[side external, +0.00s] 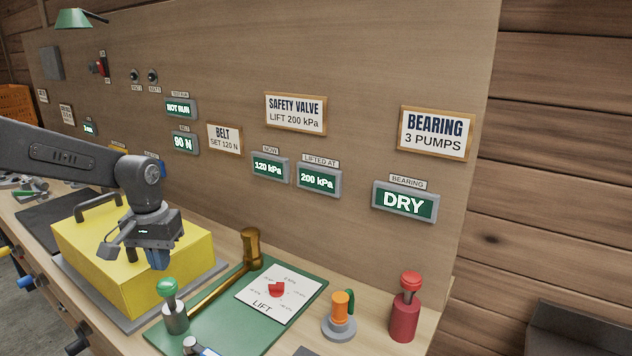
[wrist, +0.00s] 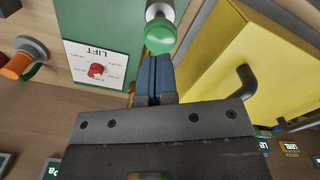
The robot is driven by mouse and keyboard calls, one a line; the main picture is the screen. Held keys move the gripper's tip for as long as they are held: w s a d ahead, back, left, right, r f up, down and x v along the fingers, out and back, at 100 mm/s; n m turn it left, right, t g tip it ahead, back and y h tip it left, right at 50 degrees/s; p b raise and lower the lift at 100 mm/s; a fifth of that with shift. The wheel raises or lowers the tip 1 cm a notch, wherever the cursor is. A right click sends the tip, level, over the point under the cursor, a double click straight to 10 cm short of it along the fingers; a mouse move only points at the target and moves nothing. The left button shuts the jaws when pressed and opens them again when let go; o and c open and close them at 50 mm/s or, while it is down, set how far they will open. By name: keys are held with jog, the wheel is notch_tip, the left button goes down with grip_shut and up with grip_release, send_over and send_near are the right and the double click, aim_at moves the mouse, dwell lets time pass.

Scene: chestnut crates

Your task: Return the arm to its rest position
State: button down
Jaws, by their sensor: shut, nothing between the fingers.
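My gripper (side external: 157,257) hangs in front of the yellow box (side external: 185,272), above the bench, in the side external view. Its blue fingers are together and hold nothing; they also show in the wrist view (wrist: 153,80). In the wrist view the green-topped knob (wrist: 160,36) lies just beyond the fingertips, and the yellow box lies to the right. In the side view the green-topped knob (side external: 168,288) stands to the right of the fingers and lower. I cannot tell how large the gap between fingers and knob is.
The panel behind shows a DRY display (side external: 404,203).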

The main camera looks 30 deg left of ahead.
jog(key=s+d+r+m+t, duration=0.2)
jog(key=s+d+r+m, duration=0.1)
jog(key=s+d, duration=0.2)
jog(key=s+d+r+m+t, duration=0.3)
jog(key=s+d, duration=0.3)
jog(key=s, duration=0.2)
jog(key=shift+s+r+t, duration=0.3)
jog(key=shift+s+r, duration=0.05)
jog(key=c, duration=1.8)
grip_release()
jog(key=shift+c, duration=0.2)
